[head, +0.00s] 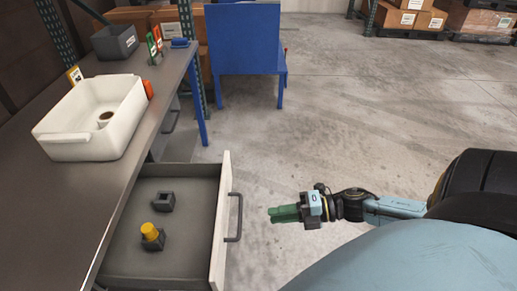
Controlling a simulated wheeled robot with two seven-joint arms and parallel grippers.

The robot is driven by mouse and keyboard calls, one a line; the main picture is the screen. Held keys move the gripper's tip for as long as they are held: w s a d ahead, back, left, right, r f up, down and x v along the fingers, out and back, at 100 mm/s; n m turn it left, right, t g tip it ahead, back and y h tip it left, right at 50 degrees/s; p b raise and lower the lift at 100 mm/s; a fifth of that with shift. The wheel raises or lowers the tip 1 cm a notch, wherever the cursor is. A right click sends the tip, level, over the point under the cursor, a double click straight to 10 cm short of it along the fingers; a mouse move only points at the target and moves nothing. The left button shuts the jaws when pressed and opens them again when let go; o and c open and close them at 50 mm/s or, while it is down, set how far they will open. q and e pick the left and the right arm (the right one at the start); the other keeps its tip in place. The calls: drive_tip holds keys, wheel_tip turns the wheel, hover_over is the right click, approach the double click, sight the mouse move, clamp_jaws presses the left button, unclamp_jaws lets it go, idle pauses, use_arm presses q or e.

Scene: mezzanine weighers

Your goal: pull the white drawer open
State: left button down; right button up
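The white drawer (219,232) stands pulled out from under the dark bench, its grey inside showing. Its dark bar handle (239,217) is on the front panel, facing right. My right gripper (272,214), with green fingers, is to the right of the handle, pointing at it, with a clear gap between them. It touches nothing that I can see. The fingers overlap in this view, so I cannot tell whether they are apart. My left gripper is not in view.
In the drawer lie a dark block (163,202) and a dark piece with a yellow knob (150,232). A white bin (85,146) sits on the bench (40,215). A blue stand (243,42) is behind. The floor (370,130) to the right is clear.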

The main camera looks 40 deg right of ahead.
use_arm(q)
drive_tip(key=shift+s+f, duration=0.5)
use_arm(e)
drive_tip(key=v, duration=0.2)
drive_tip(key=shift+s+d+r, duration=0.1)
drive_tip(key=shift+s+d, duration=0.1)
drive_tip(key=shift+d, duration=0.05)
